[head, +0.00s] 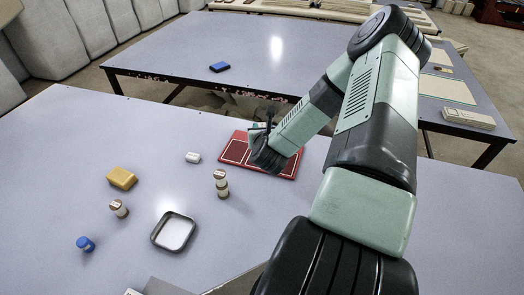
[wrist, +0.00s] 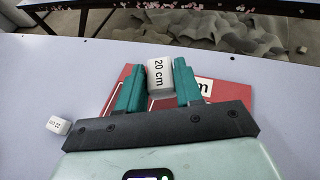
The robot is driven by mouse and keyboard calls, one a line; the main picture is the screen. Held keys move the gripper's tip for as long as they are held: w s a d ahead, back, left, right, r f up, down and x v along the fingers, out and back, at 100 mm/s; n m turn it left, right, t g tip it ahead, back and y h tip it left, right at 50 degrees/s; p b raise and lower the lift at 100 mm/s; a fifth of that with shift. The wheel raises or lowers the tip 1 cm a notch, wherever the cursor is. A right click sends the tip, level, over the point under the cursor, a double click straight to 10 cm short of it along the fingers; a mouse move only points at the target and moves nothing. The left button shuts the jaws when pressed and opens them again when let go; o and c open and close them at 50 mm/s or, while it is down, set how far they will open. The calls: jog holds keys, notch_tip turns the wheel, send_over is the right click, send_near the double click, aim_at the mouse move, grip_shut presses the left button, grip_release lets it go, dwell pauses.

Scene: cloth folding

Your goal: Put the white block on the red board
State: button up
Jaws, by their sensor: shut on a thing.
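A white block (wrist: 159,80) marked "20 cm" is held between the two teal fingers of my gripper (wrist: 159,72). The red board (head: 233,149) lies on the near table in the head view, and my wrist is over it. In the wrist view the red board (wrist: 222,93) shows behind and beside the fingers. I cannot tell whether the held block touches the board. In the head view the held block is hidden or too small to make out. A second small white block (head: 193,157) lies on the table left of the board; it also shows in the wrist view (wrist: 59,125).
A yellow block (head: 121,178), a grey-rimmed tray (head: 157,240), a blue cylinder (head: 86,244) and several small wood-and-white pieces (head: 220,184) are on the near table (head: 50,150). A second table (head: 180,55) stands behind with a blue block (head: 219,67).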

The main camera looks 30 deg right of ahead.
notch_tip(320, 180, down, 9)
jog(key=shift+r, duration=0.1)
dwell(0.3)
jog(key=shift+f, duration=0.2)
jog(key=o, duration=1)
jog(key=shift+r, duration=0.15)
jog(key=v, duration=1.2)
jog(key=shift+r, duration=0.15)
